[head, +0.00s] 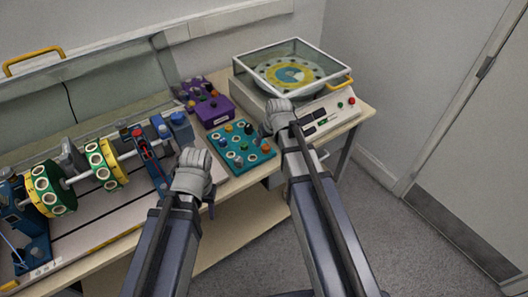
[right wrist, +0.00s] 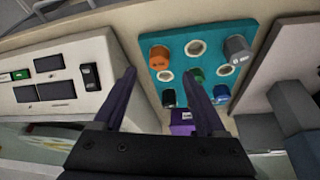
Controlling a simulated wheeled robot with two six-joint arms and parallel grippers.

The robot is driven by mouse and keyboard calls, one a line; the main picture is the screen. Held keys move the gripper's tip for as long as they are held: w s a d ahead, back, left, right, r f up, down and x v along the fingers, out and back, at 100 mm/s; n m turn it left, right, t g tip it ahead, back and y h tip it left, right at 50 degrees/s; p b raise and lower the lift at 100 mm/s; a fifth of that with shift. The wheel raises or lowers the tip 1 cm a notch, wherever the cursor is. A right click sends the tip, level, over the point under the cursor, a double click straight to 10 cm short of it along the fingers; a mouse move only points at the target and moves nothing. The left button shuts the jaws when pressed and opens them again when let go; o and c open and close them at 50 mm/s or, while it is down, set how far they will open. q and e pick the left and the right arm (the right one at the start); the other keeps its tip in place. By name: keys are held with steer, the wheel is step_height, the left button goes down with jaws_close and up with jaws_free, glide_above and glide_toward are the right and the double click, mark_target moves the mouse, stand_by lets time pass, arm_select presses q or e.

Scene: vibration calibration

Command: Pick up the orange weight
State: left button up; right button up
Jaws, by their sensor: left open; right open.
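The orange weight (right wrist: 160,57) stands in a corner of the teal tray (right wrist: 209,28) in the right wrist view. In the head view the orange weight (head: 265,147) is at the tray's right near corner. My right gripper (right wrist: 160,88) is open and empty, its fingers pointing toward the tray on either side of the orange weight in the picture, apparently short of it. In the head view my right gripper (head: 278,116) is right of the tray, its fingers mostly hidden. My left gripper (head: 195,168) is left of the tray and looks empty; its fingers are largely hidden.
Other coloured weights stand in the teal tray, among them a grey one (right wrist: 236,48). A purple box (head: 215,110) lies behind it. A glass-covered turntable machine (head: 290,70) stands at right, a shaft rig (head: 105,163) at left. Open floor lies right of the table.

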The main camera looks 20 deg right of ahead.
mark_target(266, 147)
steer(key=shift+b+x, duration=2.55)
steer(key=shift+x, duration=0.65)
steer(key=shift+s+d+r, duration=0.1)
jaws_close()
